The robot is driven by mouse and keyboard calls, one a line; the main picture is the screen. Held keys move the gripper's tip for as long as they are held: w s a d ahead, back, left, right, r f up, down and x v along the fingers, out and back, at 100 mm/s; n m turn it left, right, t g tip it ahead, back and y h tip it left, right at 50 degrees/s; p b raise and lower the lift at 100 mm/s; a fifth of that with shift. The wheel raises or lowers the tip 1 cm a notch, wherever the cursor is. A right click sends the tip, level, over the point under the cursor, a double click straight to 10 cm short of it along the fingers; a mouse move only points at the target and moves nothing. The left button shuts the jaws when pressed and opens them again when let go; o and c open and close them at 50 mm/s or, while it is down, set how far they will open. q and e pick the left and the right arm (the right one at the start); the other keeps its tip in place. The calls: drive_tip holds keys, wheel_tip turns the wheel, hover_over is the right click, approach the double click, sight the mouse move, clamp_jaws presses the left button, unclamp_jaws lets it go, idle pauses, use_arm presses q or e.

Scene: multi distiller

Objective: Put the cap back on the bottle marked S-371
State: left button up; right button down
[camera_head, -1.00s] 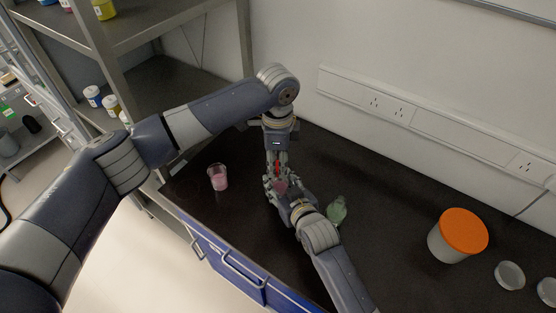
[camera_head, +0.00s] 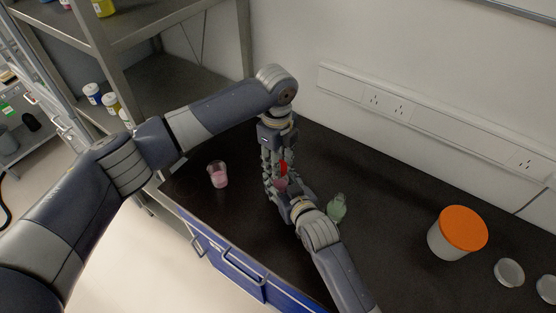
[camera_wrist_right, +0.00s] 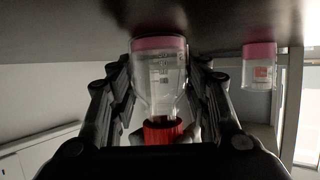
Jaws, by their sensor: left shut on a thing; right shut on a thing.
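A clear bottle (camera_head: 281,185) with pink liquid is between the two grippers. It shows inverted in the right wrist view (camera_wrist_right: 160,75), and its marking is too small to read. My right gripper (camera_head: 283,190) is shut on the bottle, with its fingers on both sides (camera_wrist_right: 160,95). A red cap (camera_head: 283,167) is at the bottle's mouth, and in the wrist view the cap (camera_wrist_right: 163,132) lines up with the neck. Whether it is seated on the threads cannot be told. My left gripper (camera_head: 277,172) points down from above, shut on the cap.
A green flask (camera_head: 337,209) stands just right of my right wrist. A white tub with an orange lid (camera_head: 447,243) and glass dishes (camera_head: 509,273) are farther right. The black bench (camera_head: 385,190) is clear between.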

use_arm(q)
drive_tip(key=m, duration=0.5)
drive_tip(key=shift+d+m, duration=0.1)
drive_tip(key=shift+m, duration=0.2)
drive_tip(key=m, duration=0.5)
drive_tip(key=shift+w+d, duration=0.1)
drive_tip(key=m, duration=0.8)
drive_tip(key=shift+d+m, duration=0.1)
drive_tip(key=shift+m, duration=0.2)
drive_tip(key=o, duration=0.6)
drive_tip(key=shift+o, duration=0.2)
drive_tip(key=shift+r, duration=0.1)
wheel_tip(320, 180, up, 4)
drive_tip(key=shift+r, duration=0.1)
